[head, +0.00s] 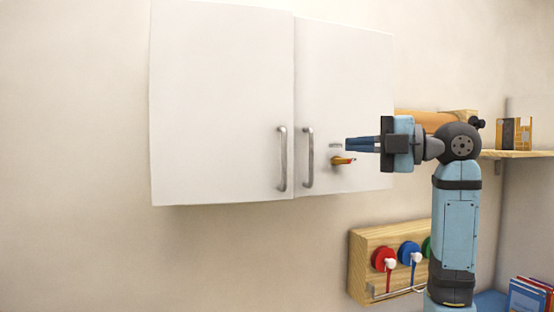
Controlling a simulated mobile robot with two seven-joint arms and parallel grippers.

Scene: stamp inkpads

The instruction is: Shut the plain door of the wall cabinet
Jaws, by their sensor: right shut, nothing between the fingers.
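The white wall cabinet has two doors with upright metal bar handles. The plain door (220,100) is the left one, with its handle (282,158) near its right edge. It looks almost in line with the right door (340,80); I cannot tell whether a small gap is left. The right door carries a small metal plate and a red and yellow item (343,160) beside its handle (308,157). My right gripper (348,144) is shut and empty, its fingers pointing left in front of the right door. My left gripper is out of view.
Below the cabinet, a wooden board (358,260) holds coloured round pieces, partly behind my right arm. A wooden shelf (520,154) is at the right, with books (528,296) lower down. The wall left of the cabinet is clear.

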